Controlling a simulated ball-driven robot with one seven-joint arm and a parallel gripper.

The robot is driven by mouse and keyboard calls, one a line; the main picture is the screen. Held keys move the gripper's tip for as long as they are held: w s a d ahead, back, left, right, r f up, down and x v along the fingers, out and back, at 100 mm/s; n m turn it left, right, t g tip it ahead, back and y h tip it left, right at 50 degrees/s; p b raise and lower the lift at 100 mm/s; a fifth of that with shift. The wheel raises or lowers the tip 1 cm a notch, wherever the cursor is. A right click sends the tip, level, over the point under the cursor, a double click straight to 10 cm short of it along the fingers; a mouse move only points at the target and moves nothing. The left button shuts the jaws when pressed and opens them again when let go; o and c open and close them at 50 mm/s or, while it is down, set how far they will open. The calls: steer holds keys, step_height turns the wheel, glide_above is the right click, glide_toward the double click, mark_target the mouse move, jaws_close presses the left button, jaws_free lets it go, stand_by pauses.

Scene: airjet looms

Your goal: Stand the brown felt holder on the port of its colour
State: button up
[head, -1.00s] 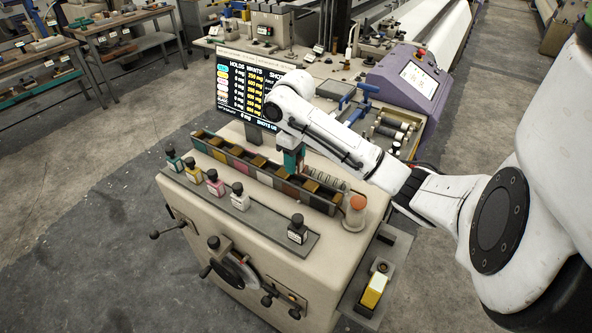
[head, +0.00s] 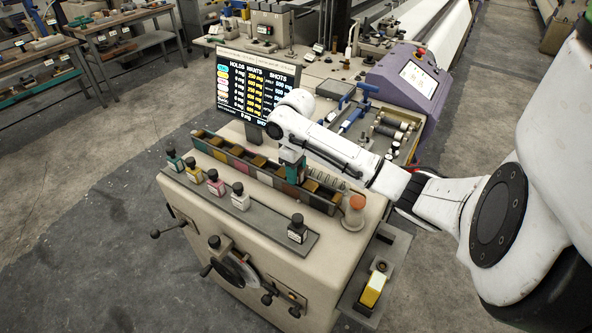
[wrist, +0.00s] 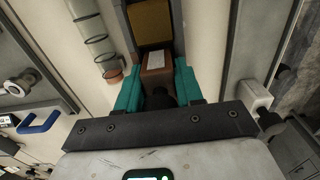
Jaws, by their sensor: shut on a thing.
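My gripper (head: 293,172) points down over the right half of a long rack of coloured compartments (head: 242,171). In the wrist view its teal fingers (wrist: 158,80) are shut on the brown felt holder (wrist: 156,62), a small brown block with a white label and a dark knob. The holder is at the rack's channel, in front of a tan compartment (wrist: 150,20). My fingers hide the place below it, so I cannot tell whether it touches a port or which port is under it.
Teal, yellow, pink and white holders (head: 240,197) and a dark one (head: 297,229) stand on the front ledge. An orange-topped post (head: 355,212) stands at the rack's right end. A screen (head: 243,92) stands behind. A yellow block (head: 373,290) sits at the right side.

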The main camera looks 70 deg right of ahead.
steer(key=shift+f, duration=0.15)
steer(key=o, duration=1.1)
steer(key=shift+f, duration=0.15)
steer(key=shift+a, duration=0.15)
steer(key=shift+a+f, duration=0.1)
steer(key=r, duration=1.2)
steer(key=shift+d+r+p, duration=0.15)
steer(key=shift+d+p, duration=0.1)
steer(key=shift+p, duration=0.05)
steer(key=shift+w+a+r, duration=0.1)
steer(key=shift+r, duration=0.6)
